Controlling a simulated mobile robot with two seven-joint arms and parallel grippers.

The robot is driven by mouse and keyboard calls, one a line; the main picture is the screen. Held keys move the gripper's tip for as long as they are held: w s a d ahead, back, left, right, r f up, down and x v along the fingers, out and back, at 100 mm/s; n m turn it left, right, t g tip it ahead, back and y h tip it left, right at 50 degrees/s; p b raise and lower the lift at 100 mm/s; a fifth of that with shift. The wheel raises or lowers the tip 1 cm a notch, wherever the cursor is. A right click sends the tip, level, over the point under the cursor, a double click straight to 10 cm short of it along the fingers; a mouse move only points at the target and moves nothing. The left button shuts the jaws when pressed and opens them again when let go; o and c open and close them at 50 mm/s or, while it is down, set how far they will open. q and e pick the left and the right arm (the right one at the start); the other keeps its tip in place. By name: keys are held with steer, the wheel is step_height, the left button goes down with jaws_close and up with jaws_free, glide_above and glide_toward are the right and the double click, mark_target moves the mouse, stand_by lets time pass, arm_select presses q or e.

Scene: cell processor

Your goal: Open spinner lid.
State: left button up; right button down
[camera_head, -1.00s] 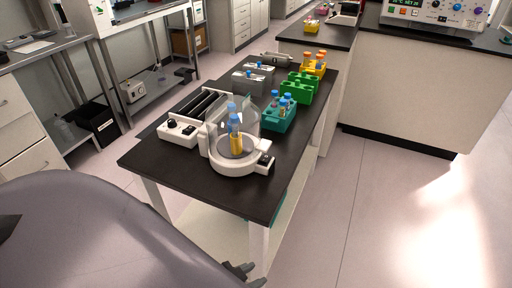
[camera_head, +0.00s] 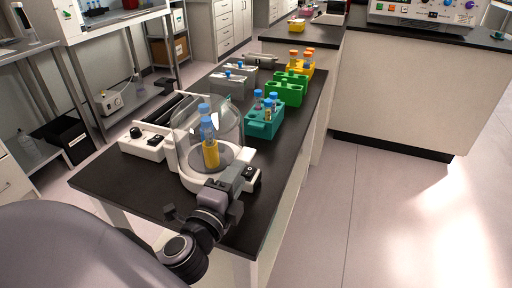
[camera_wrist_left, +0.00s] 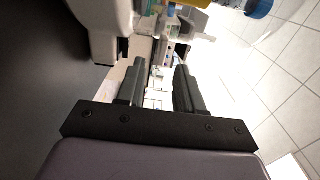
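The spinner (camera_head: 190,183) is a white round machine near the front of the black table. Its clear domed lid (camera_head: 232,122) stands over it; I cannot tell whether it sits fully down. Inside show a blue-capped tube and a yellow tube (camera_head: 211,157). My left gripper (camera_head: 246,170) is at the spinner's front right edge, by a small black-faced block there. In the left wrist view its two fingers (camera_wrist_left: 160,72) are apart with nothing seen between them, and part of a white body (camera_wrist_left: 104,28) lies ahead on the left. My right gripper is not in view.
Behind are a teal rack (camera_head: 262,128), a green rack (camera_head: 288,92), a yellow rack (camera_head: 305,70) and grey racks (camera_head: 229,88). The table's front left corner is bare.

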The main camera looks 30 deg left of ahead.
mark_target(248, 155)
arm_select(q)
steer(key=shift+w+a+r, duration=0.15)
steer(key=shift+w, duration=0.3)
steer(key=shift+p+x, duration=0.55)
steer(key=shift+x, duration=2.55)
steer(key=shift+c, duration=0.3)
jaws_close()
